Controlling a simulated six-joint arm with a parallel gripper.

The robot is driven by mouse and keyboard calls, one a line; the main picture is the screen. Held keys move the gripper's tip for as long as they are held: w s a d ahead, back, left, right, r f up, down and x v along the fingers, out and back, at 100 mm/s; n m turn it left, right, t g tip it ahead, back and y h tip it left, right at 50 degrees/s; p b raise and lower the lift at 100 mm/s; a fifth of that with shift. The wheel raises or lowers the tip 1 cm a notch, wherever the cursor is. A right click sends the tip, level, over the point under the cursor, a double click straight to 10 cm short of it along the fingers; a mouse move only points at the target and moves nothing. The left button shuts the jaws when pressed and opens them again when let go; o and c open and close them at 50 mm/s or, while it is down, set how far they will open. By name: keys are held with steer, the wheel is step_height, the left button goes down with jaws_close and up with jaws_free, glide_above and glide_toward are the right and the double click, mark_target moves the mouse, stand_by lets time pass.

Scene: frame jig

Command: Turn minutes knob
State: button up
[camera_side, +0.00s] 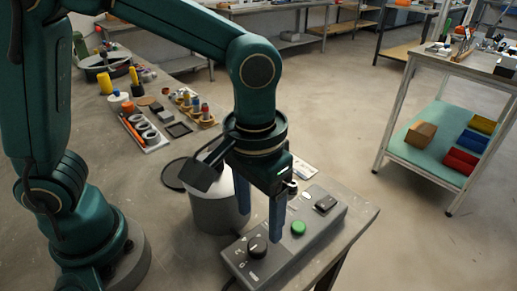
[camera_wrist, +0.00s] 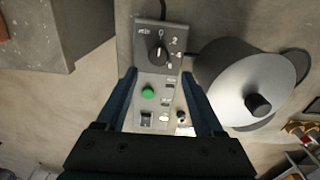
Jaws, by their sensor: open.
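A grey control panel (camera_side: 325,222) lies at the table's front right corner. Its black knob (camera_side: 257,246) is at the left end, with markings around it. The knob also shows at the top of the panel in the wrist view (camera_wrist: 157,54), with its pointer line roughly upright. A green button (camera_side: 298,227) sits mid-panel and a black switch (camera_side: 325,203) at the far end. My gripper (camera_side: 261,225) is open and empty, pointing down above the panel. In the wrist view its fingers (camera_wrist: 160,88) stand on either side of the panel, with the knob beyond the tips.
A grey cylinder with a lid (camera_side: 215,211) stands close beside the panel, partly behind my gripper; its black top knob shows in the wrist view (camera_wrist: 257,104). Several small parts and trays (camera_side: 145,135) lie farther back. The table edge is close to the panel.

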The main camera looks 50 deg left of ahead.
mark_target(257, 244)
steer(key=shift+s+d+f, duration=0.2)
steer(key=shift+s+f, duration=0.2)
steer(key=shift+f, duration=2.55)
jaws_close()
